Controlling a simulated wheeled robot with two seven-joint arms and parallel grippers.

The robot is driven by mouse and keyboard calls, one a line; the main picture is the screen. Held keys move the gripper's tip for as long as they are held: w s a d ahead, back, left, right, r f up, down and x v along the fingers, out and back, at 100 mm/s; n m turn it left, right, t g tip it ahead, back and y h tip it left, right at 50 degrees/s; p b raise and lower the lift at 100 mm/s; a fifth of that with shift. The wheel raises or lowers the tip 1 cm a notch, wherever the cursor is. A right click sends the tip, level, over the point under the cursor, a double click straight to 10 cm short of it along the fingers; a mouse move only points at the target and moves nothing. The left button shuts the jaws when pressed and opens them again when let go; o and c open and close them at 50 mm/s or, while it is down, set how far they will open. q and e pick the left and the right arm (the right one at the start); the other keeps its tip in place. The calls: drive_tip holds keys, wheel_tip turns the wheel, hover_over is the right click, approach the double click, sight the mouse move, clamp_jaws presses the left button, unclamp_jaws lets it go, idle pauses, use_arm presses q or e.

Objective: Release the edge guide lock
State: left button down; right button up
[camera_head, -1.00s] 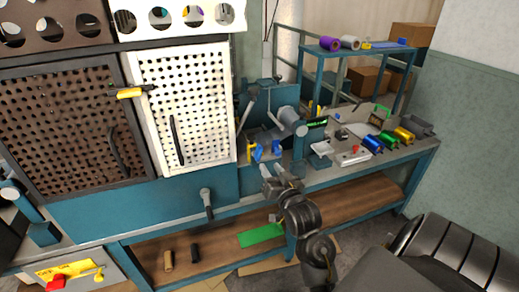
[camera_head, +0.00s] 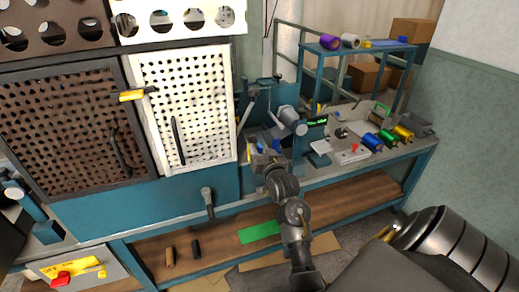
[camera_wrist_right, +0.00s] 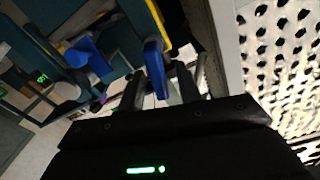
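My right gripper (camera_head: 262,152) reaches to the teal machine's small blue and yellow parts and covers much of them in the head view. In the right wrist view, my right gripper (camera_wrist_right: 160,84) has its dark fingers apart. A blue lever (camera_wrist_right: 153,58) with a rounded end stands at the fingertips, in line with the gap; I cannot tell whether they touch it. Neither part is labelled, so I cannot tell which is the edge guide lock. My left gripper is out of view.
The white perforated door (camera_head: 185,105) stands close left of my right gripper. A crank handle (camera_head: 208,203) sticks out of the bench front. Foil rolls (camera_head: 388,138) and a small white box with a red button (camera_head: 352,155) lie on the bench at right.

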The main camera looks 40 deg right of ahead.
clamp_jaws()
drive_tip(key=shift+w+a+r+n+p, duration=0.1)
drive_tip(key=shift+a+r+n+p, duration=0.15)
drive_tip(key=shift+n+p, duration=0.5)
drive_tip(key=shift+w+a+f+n, duration=0.1)
drive_tip(key=shift+a+f+n, duration=0.1)
drive_tip(key=shift+n, duration=0.65)
unclamp_jaws()
